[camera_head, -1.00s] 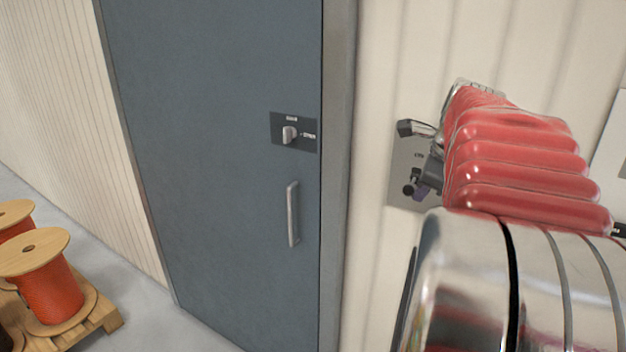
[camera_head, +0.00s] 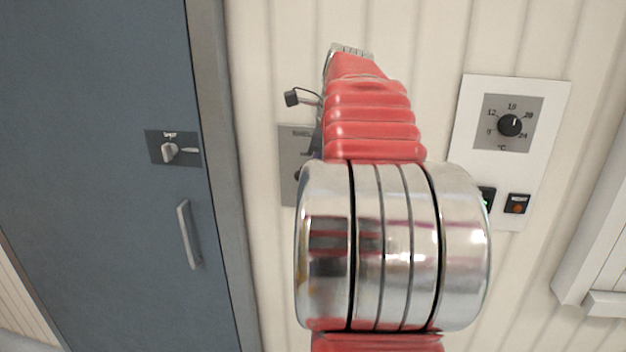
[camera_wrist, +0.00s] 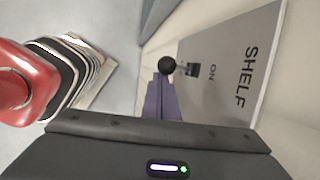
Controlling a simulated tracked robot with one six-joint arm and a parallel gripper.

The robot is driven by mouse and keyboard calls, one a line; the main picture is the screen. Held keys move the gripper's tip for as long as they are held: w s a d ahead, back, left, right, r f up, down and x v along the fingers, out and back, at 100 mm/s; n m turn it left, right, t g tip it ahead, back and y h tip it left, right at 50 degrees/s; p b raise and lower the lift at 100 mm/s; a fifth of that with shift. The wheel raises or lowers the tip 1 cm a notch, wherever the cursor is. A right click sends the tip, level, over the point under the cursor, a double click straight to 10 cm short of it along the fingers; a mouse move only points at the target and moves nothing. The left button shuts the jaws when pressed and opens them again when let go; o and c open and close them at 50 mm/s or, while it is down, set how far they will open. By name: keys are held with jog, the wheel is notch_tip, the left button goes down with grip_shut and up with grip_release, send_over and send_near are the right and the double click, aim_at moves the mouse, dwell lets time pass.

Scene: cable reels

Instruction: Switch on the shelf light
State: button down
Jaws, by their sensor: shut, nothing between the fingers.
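The shelf light's switch plate (camera_wrist: 250,75) is grey and marked SHELF and ON in the wrist view. Its lever ends in a black ball (camera_wrist: 167,66) and leans out on the side away from the ON mark. My gripper (camera_wrist: 163,88) is shut and empty, its purple fingers close to the ball. I cannot tell whether they touch it.
A blue-grey door (camera_head: 90,200) with a latch knob (camera_head: 170,151) and handle (camera_head: 188,235) stands at left. A white panel (camera_head: 545,120) with a temperature dial (camera_head: 510,125) and an orange-lit button (camera_head: 517,204) is at right, partly behind my arm.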

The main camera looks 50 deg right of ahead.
jog(key=shift+r, duration=0.4)
jog(key=s+d+r, duration=0.3)
jog(key=s+r, duration=0.2)
jog(key=r, duration=0.2)
jog(key=shift+d, duration=0.3)
dwell(0.9)
dwell(0.5)
